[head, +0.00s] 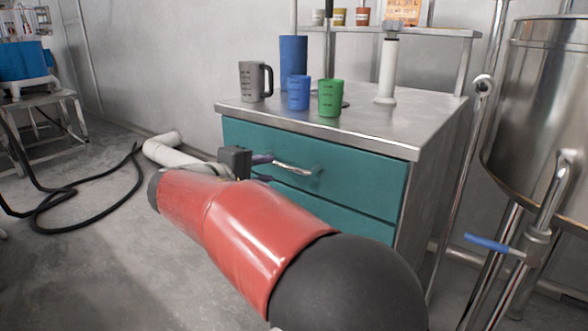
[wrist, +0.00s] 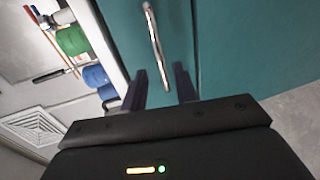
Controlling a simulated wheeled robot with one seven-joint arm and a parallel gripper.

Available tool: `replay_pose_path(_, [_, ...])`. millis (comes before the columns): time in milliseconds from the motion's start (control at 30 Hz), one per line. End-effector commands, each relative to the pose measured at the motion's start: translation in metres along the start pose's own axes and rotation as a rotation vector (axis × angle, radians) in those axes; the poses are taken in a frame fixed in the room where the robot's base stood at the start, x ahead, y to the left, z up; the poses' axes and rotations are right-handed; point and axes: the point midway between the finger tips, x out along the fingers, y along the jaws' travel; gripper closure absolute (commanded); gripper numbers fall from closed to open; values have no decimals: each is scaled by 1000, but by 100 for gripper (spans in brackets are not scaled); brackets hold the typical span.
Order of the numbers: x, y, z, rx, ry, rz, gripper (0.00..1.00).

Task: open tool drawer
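The upper teal drawer (head: 350,182) of the metal-topped cabinet is shut, its front flush with the cabinet. Its curved silver bar handle (head: 298,169) stands out from the front. My gripper (head: 267,169) is just left of the handle in the head view, with two dark fingers pointing at it. In the wrist view my gripper (wrist: 161,70) has its fingers apart, and the handle (wrist: 155,42) runs lengthwise through the gap between them. I cannot tell how deep the handle sits between the fingers; neither finger visibly touches it. My red arm hides part of the lower drawer (head: 340,222).
A grey mug (head: 253,82), a tall blue container (head: 293,62), a blue cup (head: 298,93) and a green cup (head: 330,98) stand on the cabinet top (head: 400,128). A steel tank (head: 545,100) with pipes stands at right. A black hose (head: 90,190) lies on the floor at left.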

Motion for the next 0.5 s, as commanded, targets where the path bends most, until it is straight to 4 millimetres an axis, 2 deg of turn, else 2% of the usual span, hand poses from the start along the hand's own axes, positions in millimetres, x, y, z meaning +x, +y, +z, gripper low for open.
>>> replay_pose_path(300, [52, -1, 2, -1, -5, -2, 71])
replay_pose_path(500, [66, 0, 2, 0, -3, -3, 71])
